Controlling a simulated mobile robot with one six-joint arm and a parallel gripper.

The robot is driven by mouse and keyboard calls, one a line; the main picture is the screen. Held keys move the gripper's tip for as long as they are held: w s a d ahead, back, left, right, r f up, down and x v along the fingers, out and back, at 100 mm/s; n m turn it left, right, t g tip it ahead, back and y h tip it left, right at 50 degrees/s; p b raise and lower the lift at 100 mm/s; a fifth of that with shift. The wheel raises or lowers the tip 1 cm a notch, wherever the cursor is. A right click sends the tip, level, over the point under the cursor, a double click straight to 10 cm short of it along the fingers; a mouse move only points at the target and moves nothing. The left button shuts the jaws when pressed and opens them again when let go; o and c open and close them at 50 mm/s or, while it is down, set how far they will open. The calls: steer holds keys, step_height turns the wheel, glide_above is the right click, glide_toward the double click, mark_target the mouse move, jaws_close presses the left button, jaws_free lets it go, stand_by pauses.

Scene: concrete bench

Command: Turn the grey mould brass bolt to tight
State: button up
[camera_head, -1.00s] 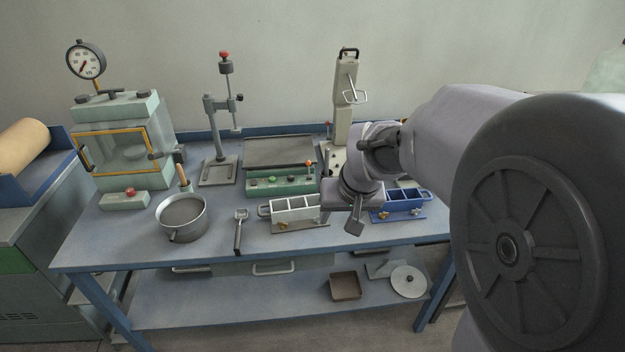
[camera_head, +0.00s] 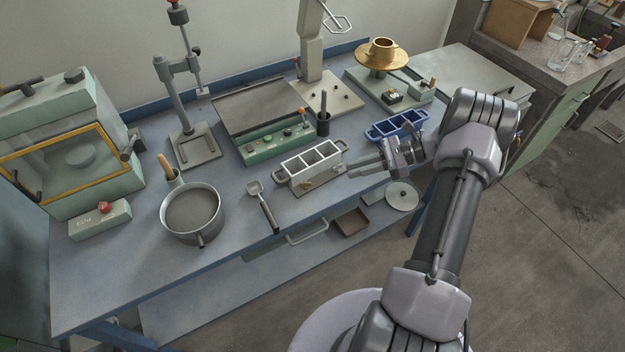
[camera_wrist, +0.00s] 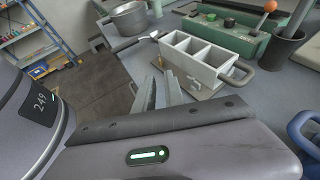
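The grey mould (camera_head: 311,165) is a three-compartment box on a flat plate at the bench's front edge. It also shows in the wrist view (camera_wrist: 205,58), upper centre. A small brass bolt (camera_head: 307,184) sits on its front side; brass fittings also show low on the mould in the wrist view (camera_wrist: 194,83). My gripper (camera_head: 356,170) is to the right of the grey mould, its fingers pointing left toward it. In the wrist view the two fingers (camera_wrist: 156,92) are apart with nothing between them, short of the bolt. The bolt's exact angle is too small to tell.
A blue mould (camera_head: 396,126) stands just behind my gripper. A scoop (camera_head: 263,207) and a metal pan (camera_head: 192,211) lie to the left. A dark cup with a tool (camera_head: 323,122) and a green control box (camera_head: 275,143) stand behind the grey mould.

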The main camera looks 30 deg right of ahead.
mark_target(317, 189)
steer(key=b+x, duration=0.2)
steer(key=x, duration=1)
steer(key=shift+s+b, duration=0.1)
steer(key=shift+b, duration=0.2)
jaws_close()
